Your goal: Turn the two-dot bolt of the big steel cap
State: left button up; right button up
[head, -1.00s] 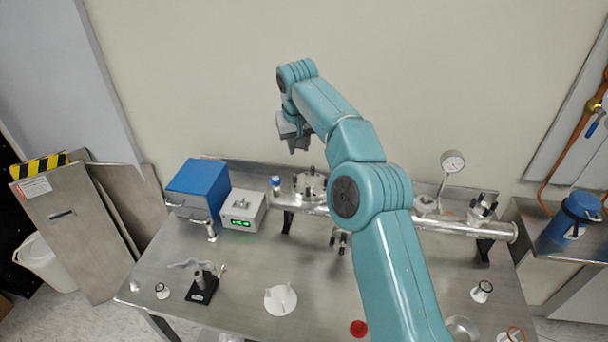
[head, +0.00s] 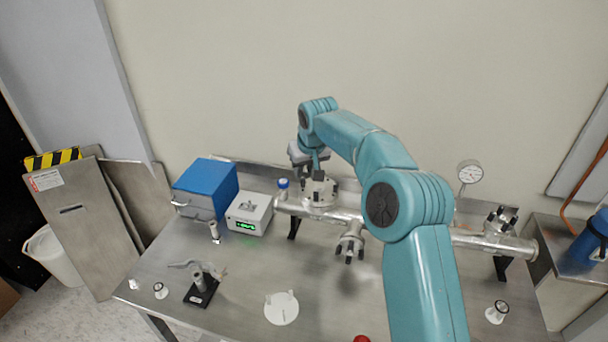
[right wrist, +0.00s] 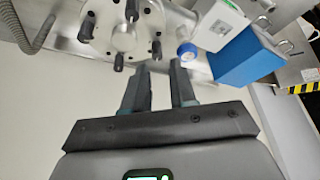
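The big steel cap (head: 320,191) sits on top of the horizontal steel pipe, left of my right arm. In the right wrist view the cap (right wrist: 122,38) is a pale round flange with several dark bolts around it. I cannot make out dots on any bolt. My right gripper (head: 316,166) is just above the cap, partly hiding it. In the right wrist view the fingers of my right gripper (right wrist: 158,72) are apart with nothing between them. One dark bolt (right wrist: 157,50) stands just beyond the fingertips, apart from them. My left gripper is not in view.
A small blue-topped fitting (head: 283,184) stands left of the cap. A grey box with a green display (head: 249,212) and a blue box (head: 206,188) are further left. A dark-legged port (head: 350,243) hangs at the pipe's front. A gauge (head: 469,172) stands right.

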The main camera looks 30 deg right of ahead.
aim_at(303, 179)
jog(key=x, duration=0.4)
jog(key=shift+w+d+f+p, duration=0.1)
jog(key=shift+d+f+p, duration=0.15)
jog(key=shift+d+p, duration=0.15)
jog(key=shift+w+a, duration=0.1)
jog(key=shift+a, duration=0.2)
jog(key=shift+d, duration=0.2)
grip_shut()
jog(key=shift+a, duration=0.1)
